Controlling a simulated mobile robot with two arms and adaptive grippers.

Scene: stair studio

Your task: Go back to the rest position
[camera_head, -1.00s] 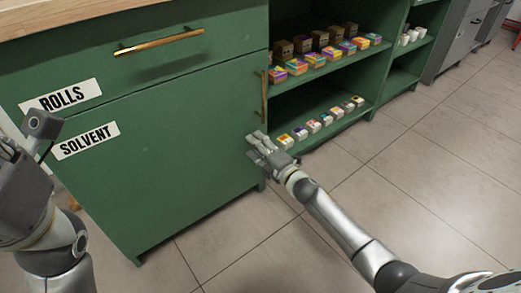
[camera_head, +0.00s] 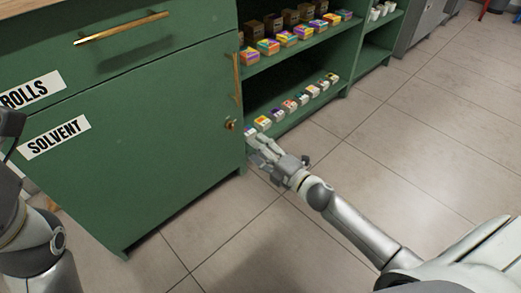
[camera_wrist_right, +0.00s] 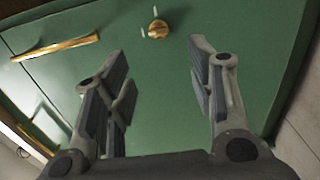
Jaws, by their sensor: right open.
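My right gripper (camera_head: 272,150) is open and empty in the head view, low in front of the green cabinet's right edge and the lower open shelf. In the right wrist view, the spread fingers of the right gripper (camera_wrist_right: 160,85) point at the green cabinet front, with a round brass knob (camera_wrist_right: 159,28) beyond and apart from them. My left gripper (camera_head: 10,135) shows only in part at the left edge of the head view; its fingers are cut off, so its opening cannot be told.
The green cabinet (camera_head: 150,160) has a SOLVENT label (camera_head: 54,137), a brass handle (camera_head: 122,28) and a brass knob (camera_head: 231,125). Open shelves to its right hold small boxes (camera_head: 268,46) and small items (camera_head: 289,106). The tiled floor (camera_head: 420,140) at right is clear.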

